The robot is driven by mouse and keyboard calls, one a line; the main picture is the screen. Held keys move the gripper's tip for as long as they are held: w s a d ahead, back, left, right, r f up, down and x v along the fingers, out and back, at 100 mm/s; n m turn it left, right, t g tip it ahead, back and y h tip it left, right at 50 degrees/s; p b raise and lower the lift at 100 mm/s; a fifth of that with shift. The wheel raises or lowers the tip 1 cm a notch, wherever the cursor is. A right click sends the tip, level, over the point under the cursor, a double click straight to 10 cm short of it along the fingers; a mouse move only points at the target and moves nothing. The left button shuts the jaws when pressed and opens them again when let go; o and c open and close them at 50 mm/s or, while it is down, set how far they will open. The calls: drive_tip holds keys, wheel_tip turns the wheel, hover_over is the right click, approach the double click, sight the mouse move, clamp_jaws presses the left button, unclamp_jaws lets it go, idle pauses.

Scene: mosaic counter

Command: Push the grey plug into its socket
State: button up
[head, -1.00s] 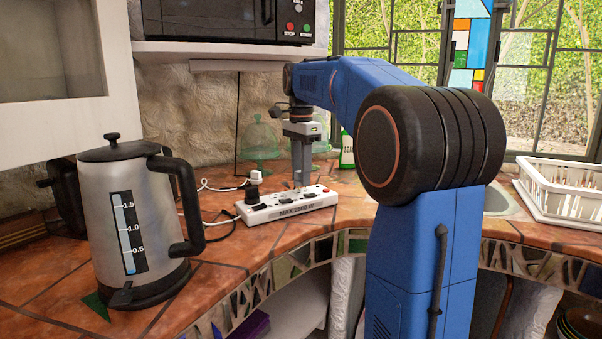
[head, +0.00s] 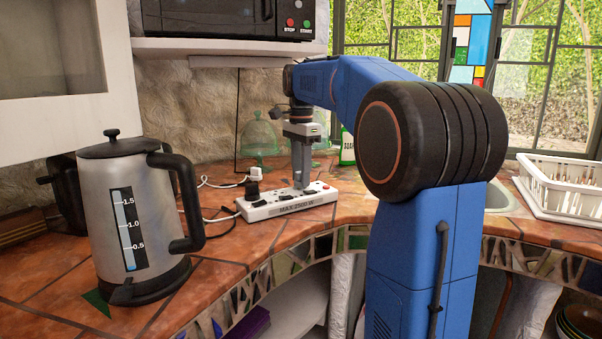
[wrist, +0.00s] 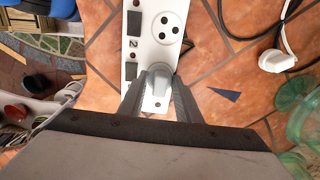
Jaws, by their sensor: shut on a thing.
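The white power strip (head: 262,212) lies on the tiled counter. It also shows in the wrist view (wrist: 158,48), with an empty round three-hole socket (wrist: 166,25) beyond my gripper. My gripper (head: 301,184) points straight down over the right part of the strip. In the wrist view its fingers (wrist: 157,84) are shut on the grey plug (wrist: 156,70), which sits over the near end of the strip. The fingers hide much of the plug and the socket under it, so I cannot tell how deep it sits.
A black plug (head: 252,191) stands at the strip's left end. A white plug (wrist: 277,61) with a cable lies beside the strip. A kettle (head: 130,210) stands at left, green glass domes (head: 260,138) behind, and a white dish rack (head: 560,195) at right.

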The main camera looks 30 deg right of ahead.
drive_tip(key=shift+f, duration=0.4)
drive_tip(key=o, duration=1.1)
drive_tip(key=shift+r, duration=0.1)
wheel_tip(320, 180, up, 17)
drive_tip(key=shift+r, duration=0.1)
